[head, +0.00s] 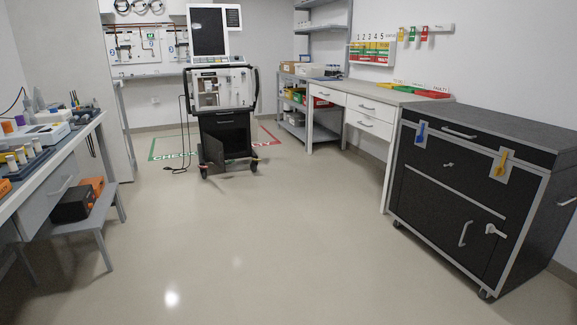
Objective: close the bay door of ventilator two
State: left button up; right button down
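One ventilator (222,88) stands on a wheeled cart at the back, left of centre, with a dark screen (208,32) on top. Its grey-white middle section shows small fittings and a pale panel. Below is a dark drawer front, and under it a dark cabinet (226,140) whose lower panel (213,150) seems swung out at an angle; its edges are hard to tell at this distance. I cannot read a number on the ventilator. Neither of my grippers is in view.
A workbench (45,150) and low stool (85,210) stand left; a white desk (365,105) and black cabinet (455,190) stand right.

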aim_at(215, 150)
jog(key=i+j+u, duration=0.15)
jog(key=i, duration=0.65)
jog(key=i+j+u, duration=0.15)
jog(key=i, duration=0.7)
